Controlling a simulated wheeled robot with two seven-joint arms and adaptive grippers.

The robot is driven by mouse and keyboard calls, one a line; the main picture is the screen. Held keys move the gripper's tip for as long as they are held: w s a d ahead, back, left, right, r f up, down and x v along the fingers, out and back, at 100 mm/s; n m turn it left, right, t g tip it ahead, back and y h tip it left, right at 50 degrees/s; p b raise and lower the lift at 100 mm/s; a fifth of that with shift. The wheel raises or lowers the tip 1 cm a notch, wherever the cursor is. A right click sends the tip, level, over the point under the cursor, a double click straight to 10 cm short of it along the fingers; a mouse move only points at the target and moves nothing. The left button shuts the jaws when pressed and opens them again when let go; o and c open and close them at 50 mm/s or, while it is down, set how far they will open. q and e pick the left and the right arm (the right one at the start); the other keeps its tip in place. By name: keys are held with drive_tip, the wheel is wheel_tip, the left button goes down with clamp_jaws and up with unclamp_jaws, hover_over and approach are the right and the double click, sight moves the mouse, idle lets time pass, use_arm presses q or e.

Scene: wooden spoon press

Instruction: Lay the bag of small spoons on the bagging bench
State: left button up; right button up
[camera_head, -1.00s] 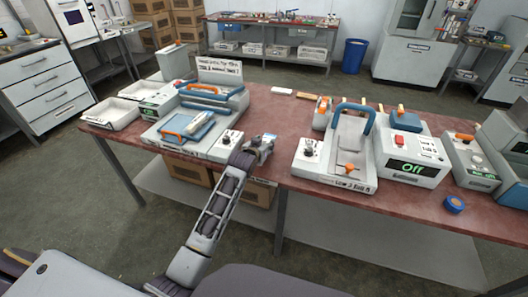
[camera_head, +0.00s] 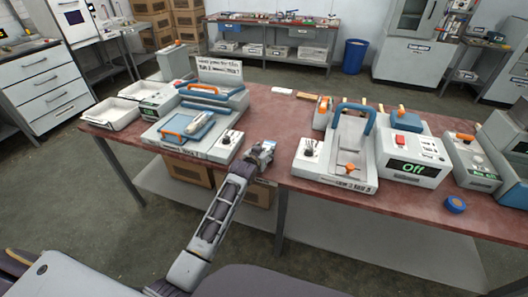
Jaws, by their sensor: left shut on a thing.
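My left gripper (camera_head: 265,148) is over the front edge of the red-brown bench (camera_head: 275,125), between two press machines. It is shut on a small pale, bluish thing that is mostly hidden by the fingers. I cannot make out whether this is the bag of small spoons. No other bag of spoons can be told for sure. A second bench (camera_head: 290,24) stands at the back wall; I cannot tell which bench is the bagging one. My right gripper is not in view.
A press with a blue plate (camera_head: 183,128) stands left of the gripper. A press with a blue handle (camera_head: 345,150) and a box reading "Off" (camera_head: 412,165) stand to the right. White trays (camera_head: 110,113) sit at the far left. A strip between the presses is bare.

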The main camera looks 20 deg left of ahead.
use_arm(q)
drive_tip(key=o, duration=0.6)
drive_tip(key=shift+c, duration=0.2)
drive_tip(key=shift+o, duration=1.5)
drive_tip(key=shift+r, duration=0.1)
drive_tip(key=shift+s+r, duration=0.1)
drive_tip(key=shift+s, duration=0.3)
drive_tip(key=shift+s+r, duration=0.25)
drive_tip(key=shift+s, duration=0.35)
drive_tip(key=shift+v, duration=1.2)
drive_tip(key=shift+p+v, duration=0.35)
drive_tip(key=shift+v, duration=0.4)
drive_tip(key=shift+s+r, duration=0.2)
drive_tip(key=shift+s, duration=0.2)
drive_tip(key=v, duration=0.2)
drive_tip(key=shift+s+r, duration=0.15)
drive_tip(key=shift+s, duration=0.1)
drive_tip(key=shift+s+r, duration=0.25)
drive_tip(key=shift+s, duration=0.35)
drive_tip(key=shift+s+r, duration=0.2)
drive_tip(key=shift+s, duration=0.35)
drive_tip(key=shift+a, duration=0.1)
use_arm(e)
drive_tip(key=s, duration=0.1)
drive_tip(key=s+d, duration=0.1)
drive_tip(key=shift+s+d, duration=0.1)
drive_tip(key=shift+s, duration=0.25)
